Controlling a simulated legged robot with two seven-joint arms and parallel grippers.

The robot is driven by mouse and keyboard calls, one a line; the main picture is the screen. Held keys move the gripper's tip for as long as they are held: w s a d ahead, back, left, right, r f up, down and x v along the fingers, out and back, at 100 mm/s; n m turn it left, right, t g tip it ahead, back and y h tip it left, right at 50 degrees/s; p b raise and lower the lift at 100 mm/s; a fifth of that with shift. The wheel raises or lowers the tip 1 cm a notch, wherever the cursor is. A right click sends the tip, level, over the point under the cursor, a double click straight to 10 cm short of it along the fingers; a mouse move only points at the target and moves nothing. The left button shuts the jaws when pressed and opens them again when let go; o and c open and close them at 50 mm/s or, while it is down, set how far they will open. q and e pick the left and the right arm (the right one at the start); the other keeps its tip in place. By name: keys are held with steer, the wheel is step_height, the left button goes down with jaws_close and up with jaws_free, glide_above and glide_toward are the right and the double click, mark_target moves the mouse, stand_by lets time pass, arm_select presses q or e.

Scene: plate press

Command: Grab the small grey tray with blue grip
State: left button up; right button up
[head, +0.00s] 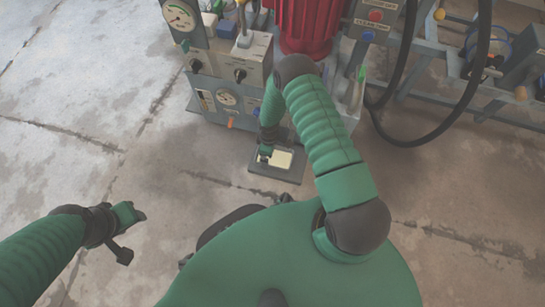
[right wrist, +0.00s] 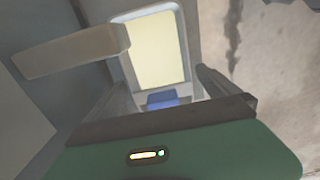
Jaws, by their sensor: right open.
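The small grey tray (head: 281,160) has a cream-coloured inside and lies flat on a dark grey plate in front of the machine. In the right wrist view the tray (right wrist: 181,12) fills the upper middle, with its blue grip (right wrist: 160,101) on the near side. My right gripper (head: 266,157) is low beside the tray's left end in the head view. It is open, and its fingers (right wrist: 166,88) stand to either side of the blue grip without visibly closing on it. My left gripper (head: 128,232) hangs over bare floor at the left, far from the tray; its jaw opening is unclear.
The machine (head: 228,105) with gauges and knobs stands just behind the tray, with a red motor (head: 305,25) above. A black hose (head: 440,135) loops at the right. A pale bar (right wrist: 70,52) shows left of the tray. The concrete floor at the left is clear.

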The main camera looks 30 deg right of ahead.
step_height(320, 180, down, 3)
steer(key=shift+r+b, duration=0.1)
steer(key=shift+b, duration=0.25)
steer(key=shift+r, duration=0.15)
steer(key=c, duration=1.5)
steer(key=shift+c, duration=0.2)
